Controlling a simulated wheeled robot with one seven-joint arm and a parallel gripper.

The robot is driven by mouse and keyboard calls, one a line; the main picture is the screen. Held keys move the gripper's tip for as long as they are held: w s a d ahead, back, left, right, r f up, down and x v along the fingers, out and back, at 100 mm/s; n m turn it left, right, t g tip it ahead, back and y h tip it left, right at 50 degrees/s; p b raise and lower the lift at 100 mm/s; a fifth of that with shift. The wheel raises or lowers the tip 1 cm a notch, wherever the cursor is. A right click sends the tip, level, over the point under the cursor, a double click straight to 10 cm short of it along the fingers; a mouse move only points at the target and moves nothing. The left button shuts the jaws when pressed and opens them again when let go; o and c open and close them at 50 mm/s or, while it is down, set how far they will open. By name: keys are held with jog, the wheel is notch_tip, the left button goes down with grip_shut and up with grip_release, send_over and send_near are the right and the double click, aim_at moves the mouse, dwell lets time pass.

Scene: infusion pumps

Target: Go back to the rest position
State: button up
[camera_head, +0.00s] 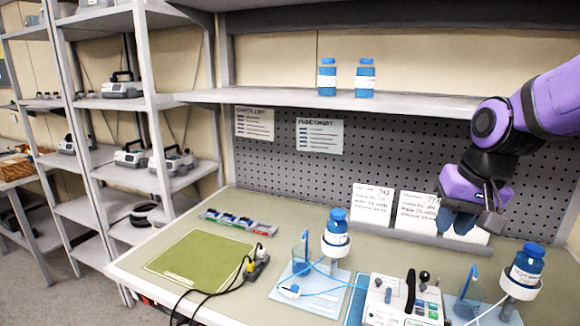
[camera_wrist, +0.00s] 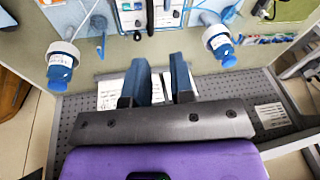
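My gripper (camera_head: 463,222) hangs in the air at the right, in front of the pegboard and the white cards, above the workbench (camera_head: 300,240). In the wrist view its two blue fingers (camera_wrist: 164,80) stand apart with an empty gap between them, so it is open and holds nothing. A white infusion pump (camera_head: 400,305) stands below it at the front of the bench. A blue bottle (camera_head: 337,228) sits in a white ring holder left of the gripper, and another blue bottle (camera_head: 527,265) sits in a holder to the right. Both show in the wrist view.
The upper shelf (camera_head: 420,103) carries two blue bottles (camera_head: 327,78) and runs close to my arm. A green mat (camera_head: 195,258), a power strip with black cables (camera_head: 257,262) and a row of small coloured items (camera_head: 238,222) lie at left. Racks with devices (camera_head: 122,86) stand further left.

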jog(key=s+d+r+n+t, duration=0.1)
jog(key=s+r, duration=0.2)
jog(key=s, duration=0.4)
jog(key=s+d+r+n+t+h, duration=0.1)
jog(key=s+r, duration=0.2)
jog(key=s, duration=0.3)
jog(key=shift+s+d+r+t, duration=0.15)
jog(key=shift+s+r+t, duration=0.1)
jog(key=shift+s+t, duration=0.15)
dwell(1.0)
